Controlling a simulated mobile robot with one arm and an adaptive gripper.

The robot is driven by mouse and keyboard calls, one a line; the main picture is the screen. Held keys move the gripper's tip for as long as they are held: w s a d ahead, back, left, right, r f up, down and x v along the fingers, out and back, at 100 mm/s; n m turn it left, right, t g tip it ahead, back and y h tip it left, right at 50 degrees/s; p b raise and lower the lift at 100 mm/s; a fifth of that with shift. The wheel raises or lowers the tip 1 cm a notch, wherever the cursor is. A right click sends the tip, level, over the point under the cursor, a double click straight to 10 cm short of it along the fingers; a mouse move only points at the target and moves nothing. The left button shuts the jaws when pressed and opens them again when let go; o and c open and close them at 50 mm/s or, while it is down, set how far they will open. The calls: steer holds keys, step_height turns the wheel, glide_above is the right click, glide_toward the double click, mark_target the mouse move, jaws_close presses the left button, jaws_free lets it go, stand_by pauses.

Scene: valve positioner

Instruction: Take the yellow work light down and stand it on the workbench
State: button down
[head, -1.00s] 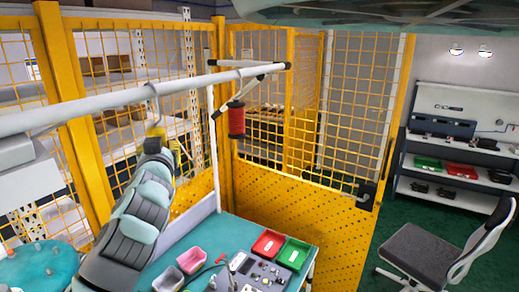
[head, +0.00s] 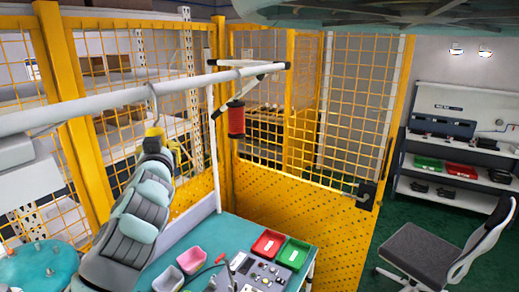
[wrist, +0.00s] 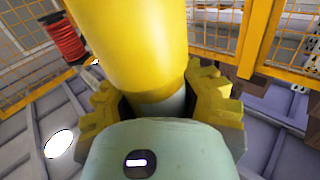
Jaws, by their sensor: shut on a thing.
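The yellow work light (head: 154,134) shows at the end of my arm in the head view, just below a hook (head: 153,100) on the white rail. I cannot tell whether it still touches the hook. In the wrist view its yellow cylinder (wrist: 130,40) fills the upper middle, with a grey-green lower part between the fingers. My gripper (wrist: 165,105) is shut on it, one yellow pad on each side; in the head view my gripper (head: 165,150) is partly hidden by the arm. The workbench (head: 205,232) has a teal top, lower and to the right.
A red spool (head: 237,120) hangs from the rail (head: 190,79) to the right of the light. Yellow mesh fencing stands behind.

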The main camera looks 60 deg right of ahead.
steer(key=shift+r, duration=0.15)
steer(key=r+b, duration=0.3)
steer(key=b, duration=0.1)
steer(key=shift+s+a, duration=0.3)
steer(key=shift+a, duration=0.1)
steer(key=shift+s+a+r+p, duration=0.5)
steer(key=shift+s+a, duration=0.25)
steer(key=shift+s, duration=0.15)
steer(key=w+a+p+v, duration=0.1)
steer(key=p+v, duration=1.1)
steer(key=p, duration=0.4)
steer(key=shift+s+a+r, duration=0.25)
steer(key=shift+s+r, duration=0.05)
steer(key=shift+r, duration=0.05)
